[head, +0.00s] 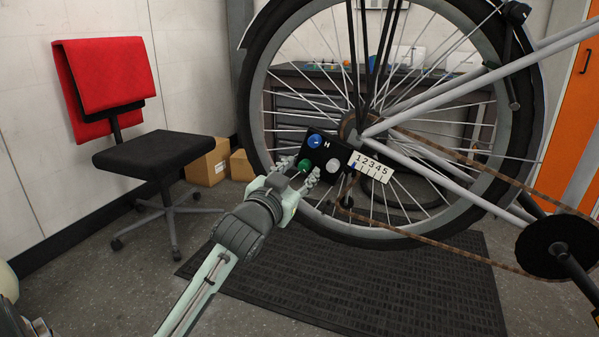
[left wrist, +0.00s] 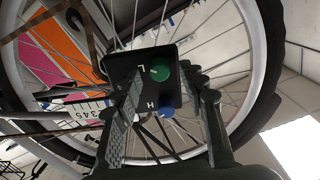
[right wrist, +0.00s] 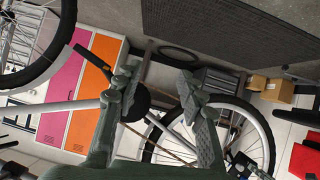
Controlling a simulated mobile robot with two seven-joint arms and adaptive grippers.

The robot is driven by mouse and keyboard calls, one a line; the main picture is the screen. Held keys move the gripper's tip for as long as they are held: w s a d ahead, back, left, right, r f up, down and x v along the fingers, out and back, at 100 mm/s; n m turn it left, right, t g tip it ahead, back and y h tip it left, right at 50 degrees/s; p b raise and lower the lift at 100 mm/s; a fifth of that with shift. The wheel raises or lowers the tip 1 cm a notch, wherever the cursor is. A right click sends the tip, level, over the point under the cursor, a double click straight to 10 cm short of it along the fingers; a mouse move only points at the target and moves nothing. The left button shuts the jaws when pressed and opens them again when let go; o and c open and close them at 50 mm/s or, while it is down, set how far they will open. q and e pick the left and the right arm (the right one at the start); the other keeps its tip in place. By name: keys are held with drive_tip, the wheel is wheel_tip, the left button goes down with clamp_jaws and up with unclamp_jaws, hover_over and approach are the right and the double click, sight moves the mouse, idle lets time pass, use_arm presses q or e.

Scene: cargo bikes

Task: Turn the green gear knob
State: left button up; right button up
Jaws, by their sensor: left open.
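The green gear knob (head: 305,166) sits low on the left of a black box (head: 309,152) by the rear wheel's hub. A blue knob (head: 315,141) is above it and a white knob (head: 333,165) to its right. My left gripper (head: 298,170) is open with its fingers on either side of the green knob. In the left wrist view the green knob (left wrist: 160,70) shows between the fingertips; I cannot tell whether they touch it. My right gripper (right wrist: 156,78) is open and empty in the right wrist view, and out of the head view.
A white scale numbered 1 to 5 (head: 371,166) sticks out right of the box. The spoked wheel, grey frame tubes and rusty chain (head: 440,246) surround the box. A red and black chair (head: 150,150) and cardboard boxes (head: 209,164) stand left. A dark mat (head: 350,290) lies below.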

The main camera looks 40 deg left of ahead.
use_arm(q)
drive_tip(key=shift+w, duration=0.1)
clamp_jaws()
idle(0.3)
